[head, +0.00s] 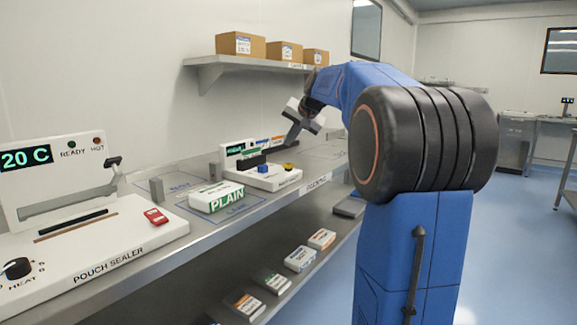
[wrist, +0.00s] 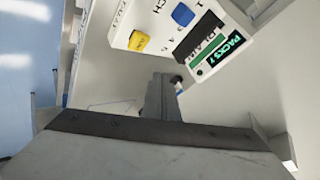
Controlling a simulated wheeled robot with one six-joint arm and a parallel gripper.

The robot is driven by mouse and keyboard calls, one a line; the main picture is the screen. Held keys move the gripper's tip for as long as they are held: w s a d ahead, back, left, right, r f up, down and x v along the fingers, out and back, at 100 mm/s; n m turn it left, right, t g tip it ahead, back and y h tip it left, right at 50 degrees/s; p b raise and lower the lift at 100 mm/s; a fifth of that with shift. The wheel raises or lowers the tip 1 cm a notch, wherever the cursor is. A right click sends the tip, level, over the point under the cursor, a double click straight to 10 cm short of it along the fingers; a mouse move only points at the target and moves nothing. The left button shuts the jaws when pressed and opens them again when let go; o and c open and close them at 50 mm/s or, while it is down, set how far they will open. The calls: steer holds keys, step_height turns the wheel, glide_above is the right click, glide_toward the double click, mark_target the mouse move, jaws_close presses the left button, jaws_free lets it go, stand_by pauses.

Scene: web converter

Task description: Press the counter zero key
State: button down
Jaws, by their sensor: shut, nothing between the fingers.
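A white counter unit (head: 268,180) stands on the bench in the head view, with an upright panel behind it. It carries a yellow key (head: 289,166) and a blue key (head: 262,168). In the wrist view the yellow key (wrist: 139,41), the blue key (wrist: 183,15) and a lit display reading PACKS (wrist: 222,48) show at the top. The lettering beside the keys is too small to tell which one is the zero key. My gripper (head: 287,146) is shut and empty above the unit. Its fingers (wrist: 162,88) point toward the unit, seemingly apart from both keys.
A white PLAIN pack (head: 216,196) lies on the bench left of the unit. A pouch sealer (head: 100,240) stands further left, with a red key. A wall shelf (head: 225,61) with boxes hangs above. Several packs lie on the lower shelf. Open floor lies right.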

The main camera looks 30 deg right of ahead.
mark_target(290, 165)
steer(key=shift+f, duration=2.5)
steer(key=shift+f, duration=1.25)
stand_by(1.2)
steer(key=shift+r, duration=1.25)
steer(key=shift+r, duration=0.1)
steer(key=shift+r, duration=2.4)
